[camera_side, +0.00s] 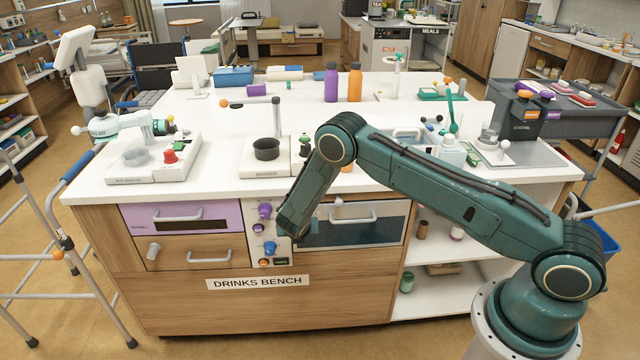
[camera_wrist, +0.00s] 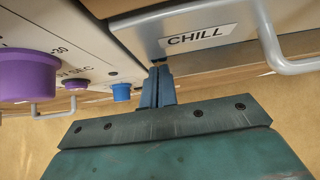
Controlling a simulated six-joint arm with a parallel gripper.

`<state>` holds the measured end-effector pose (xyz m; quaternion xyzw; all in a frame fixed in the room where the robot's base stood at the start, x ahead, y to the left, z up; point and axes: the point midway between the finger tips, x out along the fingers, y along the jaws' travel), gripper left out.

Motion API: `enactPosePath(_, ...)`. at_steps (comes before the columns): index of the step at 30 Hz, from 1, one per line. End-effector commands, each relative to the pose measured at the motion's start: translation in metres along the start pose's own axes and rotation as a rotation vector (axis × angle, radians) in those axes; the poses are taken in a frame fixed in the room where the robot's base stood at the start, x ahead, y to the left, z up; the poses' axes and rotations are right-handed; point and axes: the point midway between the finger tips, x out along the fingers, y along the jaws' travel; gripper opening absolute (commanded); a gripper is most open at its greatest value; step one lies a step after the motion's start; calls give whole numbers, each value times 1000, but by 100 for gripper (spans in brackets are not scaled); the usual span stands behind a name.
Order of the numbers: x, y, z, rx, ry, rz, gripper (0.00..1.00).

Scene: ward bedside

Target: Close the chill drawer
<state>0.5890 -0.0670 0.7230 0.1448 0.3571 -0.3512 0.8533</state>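The chill drawer (camera_side: 375,235) is at the right of the bench front, with a dark panel and a pale bar handle (camera_side: 352,217). How far out the drawer stands is unclear. My gripper (camera_wrist: 157,75) has its two fingers together, with nothing seen between them. The tips are close to the lower left corner of the CHILL front; contact cannot be told. In the side view my forearm hides the fingertips and part of the drawer's left side.
A control panel with purple knobs (camera_side: 264,210) and a blue knob (camera_side: 269,248) lies just left of the drawer. Further left are a lilac drawer (camera_side: 135,217) and a wooden drawer (camera_side: 170,255). Open shelves (camera_side: 440,300) are at the right. Machines and bottles stand on the benchtop.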

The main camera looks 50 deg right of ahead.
Motion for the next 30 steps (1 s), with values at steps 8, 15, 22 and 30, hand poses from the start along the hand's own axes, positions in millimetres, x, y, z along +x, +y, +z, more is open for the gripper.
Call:
enactPosePath(8, -11, -1, -8, 5, -9, -1, 0)
enactPosePath(15, -40, 1, -27, -1, -3, 2, 0)
enactPosePath(22, -79, 1, -28, -2, -1, 2, 0)
enactPosePath(30, -116, 1, -29, -2, 1, 1, 0)
